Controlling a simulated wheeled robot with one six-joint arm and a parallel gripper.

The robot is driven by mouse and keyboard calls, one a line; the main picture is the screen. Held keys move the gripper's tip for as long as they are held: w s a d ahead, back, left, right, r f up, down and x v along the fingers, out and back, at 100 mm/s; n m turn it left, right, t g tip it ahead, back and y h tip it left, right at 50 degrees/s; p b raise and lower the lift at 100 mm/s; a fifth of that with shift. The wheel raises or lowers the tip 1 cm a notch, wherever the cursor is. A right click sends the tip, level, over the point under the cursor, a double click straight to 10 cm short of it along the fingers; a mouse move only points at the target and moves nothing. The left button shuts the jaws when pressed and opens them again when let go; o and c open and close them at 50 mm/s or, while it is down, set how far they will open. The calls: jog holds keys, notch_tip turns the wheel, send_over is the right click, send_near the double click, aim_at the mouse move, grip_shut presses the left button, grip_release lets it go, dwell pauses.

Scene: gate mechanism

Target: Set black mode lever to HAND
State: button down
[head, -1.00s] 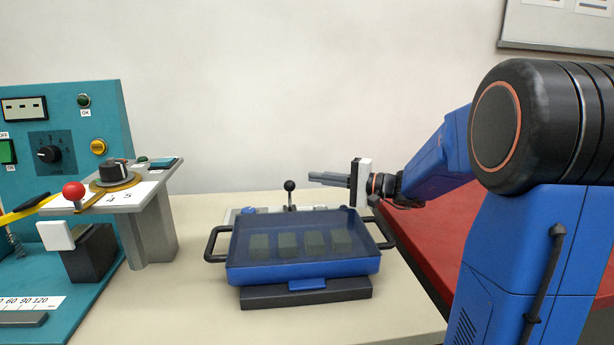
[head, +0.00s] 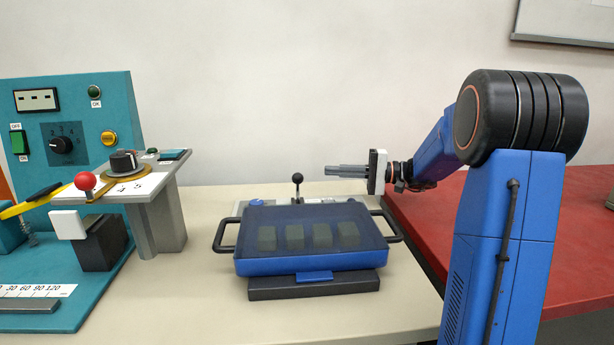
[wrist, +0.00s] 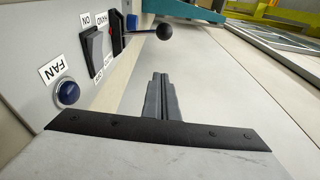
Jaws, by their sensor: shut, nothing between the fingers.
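The black mode lever (head: 298,184) is a thin rod with a black ball top, standing behind the blue tray in the head view. In the wrist view its ball (wrist: 164,33) sticks out from a grey panel, near labels that include HAND. The far labels are too small to read fully. My gripper (head: 328,171) is shut and empty, pointing left, to the right of the lever and apart from it. In the wrist view the closed fingers (wrist: 158,78) lie below the ball, with a gap between.
A blue tray (head: 312,262) with a dark clear lid and handles stands in front of the lever. A blue FAN button (wrist: 68,93) and a rocker switch (wrist: 95,48) sit on the same panel. A teal control station (head: 110,85) stands at left. A red table (head: 590,240) is at right.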

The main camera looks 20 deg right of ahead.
aim_at(298, 189)
jog(key=shift+w+f+n+g, duration=0.1)
jog(key=shift+w+n+g, duration=0.2)
jog(key=shift+g, duration=0.1)
jog(key=shift+w+a, duration=0.15)
jog(key=shift+a, duration=0.3)
jog(key=x, duration=0.9)
jog(key=shift+a, duration=0.1)
jog(key=shift+s, duration=2.1)
jog(key=shift+s+a+n+y, duration=0.15)
jog(key=shift+s+n+y, duration=0.25)
jog(key=shift+s+n, duration=0.95)
jog(key=shift+s+a+n, duration=0.15)
jog(key=shift+s+n, duration=0.1)
jog(key=shift+s, duration=0.1)
